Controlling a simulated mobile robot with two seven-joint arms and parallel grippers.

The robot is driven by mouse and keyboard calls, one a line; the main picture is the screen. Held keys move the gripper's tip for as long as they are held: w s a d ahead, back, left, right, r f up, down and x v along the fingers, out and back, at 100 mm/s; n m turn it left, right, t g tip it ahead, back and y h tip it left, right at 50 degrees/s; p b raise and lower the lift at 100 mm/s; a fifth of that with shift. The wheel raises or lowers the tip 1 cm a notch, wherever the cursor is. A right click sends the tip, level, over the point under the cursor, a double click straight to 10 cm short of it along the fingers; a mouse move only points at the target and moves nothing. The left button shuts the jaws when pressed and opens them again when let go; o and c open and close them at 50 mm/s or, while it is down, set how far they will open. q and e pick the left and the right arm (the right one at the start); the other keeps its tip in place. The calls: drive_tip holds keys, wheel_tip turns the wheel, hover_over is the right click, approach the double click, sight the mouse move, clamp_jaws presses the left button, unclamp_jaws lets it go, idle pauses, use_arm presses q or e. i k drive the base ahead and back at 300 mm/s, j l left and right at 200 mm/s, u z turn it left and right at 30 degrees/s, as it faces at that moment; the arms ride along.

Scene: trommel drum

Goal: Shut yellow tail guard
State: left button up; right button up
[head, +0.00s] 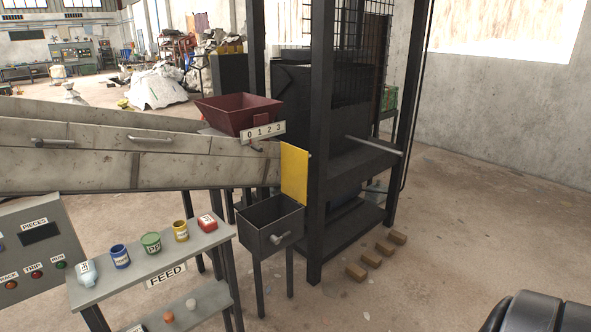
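The yellow tail guard (294,173) is a flat upright plate at the right end of the grey sloping trough (208,172). It stands just above the back right of an open dark box (270,227) that has a grey handle on its front. I cannot tell from this view how the plate is hinged or whether it touches the trough end. Neither of my grippers is in view. A dark rounded part at the bottom right corner may be mine.
A red hopper (238,114) with a 0-1-2-3 scale (264,132) sits above the trough. A black frame (318,150) with a projecting bar stands right of the guard. A FEED shelf (150,262) holds several containers. Brown blocks (377,254) lie on the floor.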

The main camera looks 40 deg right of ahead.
sight(294, 160)
drive_tip(key=l, duration=0.7)
drive_tip(key=l+u, duration=0.1)
drive_tip(key=l, duration=0.65)
drive_tip(key=l+u, duration=0.1)
drive_tip(key=l, duration=0.6)
drive_tip(key=k+l, duration=0.1)
drive_tip(key=l, duration=0.6)
drive_tip(key=l+u, duration=0.1)
drive_tip(key=l, duration=0.65)
drive_tip(key=k+l, duration=0.1)
drive_tip(key=l, duration=0.6)
drive_tip(key=k+l+u, duration=0.15)
drive_tip(key=l, duration=1.25)
